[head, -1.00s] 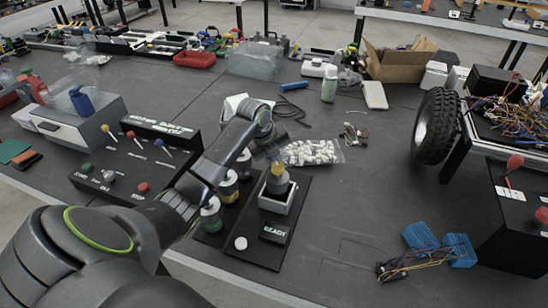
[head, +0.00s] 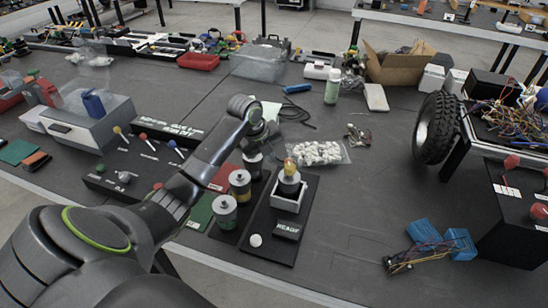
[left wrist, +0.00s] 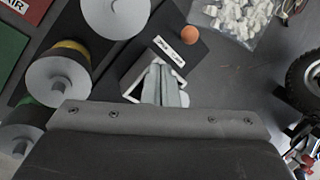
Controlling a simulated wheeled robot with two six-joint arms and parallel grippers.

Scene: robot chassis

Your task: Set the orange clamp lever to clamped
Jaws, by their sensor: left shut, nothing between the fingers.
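A small orange ball knob (left wrist: 190,35) shows in the left wrist view, beside a white label at the far end of a black plate. I take it for the clamp lever's knob. In the head view an orange-yellow knob (head: 290,165) stands at the back of a white open fixture (head: 288,203) on the black board (head: 262,262). My left gripper (left wrist: 165,85) is shut and empty, over the white fixture in the wrist view, with the ball beyond its tips and apart in the picture. The lever's arm and its exact setting cannot be made out. My right gripper is out of view.
Several banded cylinders (head: 225,212) stand left of the fixture. A black box with coloured levers (head: 145,165) lies farther left. A bag of white pieces (head: 320,153) lies behind the board, and a tyre (head: 437,127) stands right. The table right of the board is mostly clear.

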